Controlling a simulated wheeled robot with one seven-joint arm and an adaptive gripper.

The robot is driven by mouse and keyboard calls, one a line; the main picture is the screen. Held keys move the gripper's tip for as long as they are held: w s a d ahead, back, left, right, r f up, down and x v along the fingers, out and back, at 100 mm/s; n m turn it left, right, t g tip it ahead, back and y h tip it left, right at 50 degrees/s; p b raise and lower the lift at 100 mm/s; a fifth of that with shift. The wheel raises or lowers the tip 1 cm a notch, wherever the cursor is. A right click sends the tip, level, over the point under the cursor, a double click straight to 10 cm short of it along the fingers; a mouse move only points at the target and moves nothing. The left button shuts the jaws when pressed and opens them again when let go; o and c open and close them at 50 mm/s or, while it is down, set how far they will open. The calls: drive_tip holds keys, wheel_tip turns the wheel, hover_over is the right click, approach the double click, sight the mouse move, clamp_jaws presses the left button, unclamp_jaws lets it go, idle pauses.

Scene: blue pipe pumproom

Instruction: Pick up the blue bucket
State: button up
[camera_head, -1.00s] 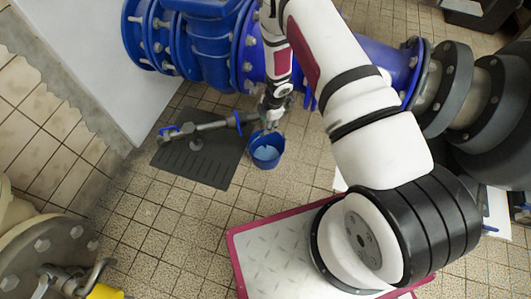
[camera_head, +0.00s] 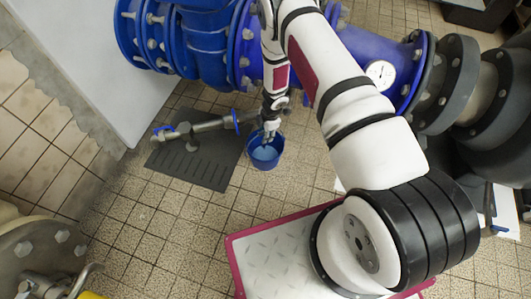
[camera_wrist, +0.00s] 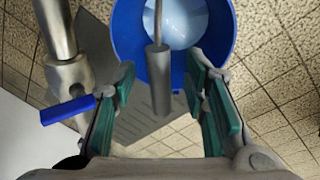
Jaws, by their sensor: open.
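The blue bucket (camera_head: 264,156) stands upright on the tiled floor beside the dark mat, under the large blue pipe. Something pale, perhaps liquid, shows inside it. In the wrist view the bucket (camera_wrist: 220,22) fills the top middle, with its metal handle bar and grey cylindrical grip (camera_wrist: 159,80) reaching down between my fingers. My gripper (camera_wrist: 165,100) is open, with teal finger pads on both sides of the grip and a visible gap to each. In the head view my gripper (camera_head: 268,134) is at the bucket's rim, partly hiding it.
A metal pipe fitting with a blue lever (camera_head: 208,126) sits over the dark mat (camera_head: 207,172), close to the left of the bucket; its blue lever (camera_wrist: 68,110) is near my left finger. The large blue pipe (camera_head: 205,45) is behind. Tiled floor in front is clear.

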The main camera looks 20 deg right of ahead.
clamp_jaws()
drive_tip(key=shift+r, duration=0.2)
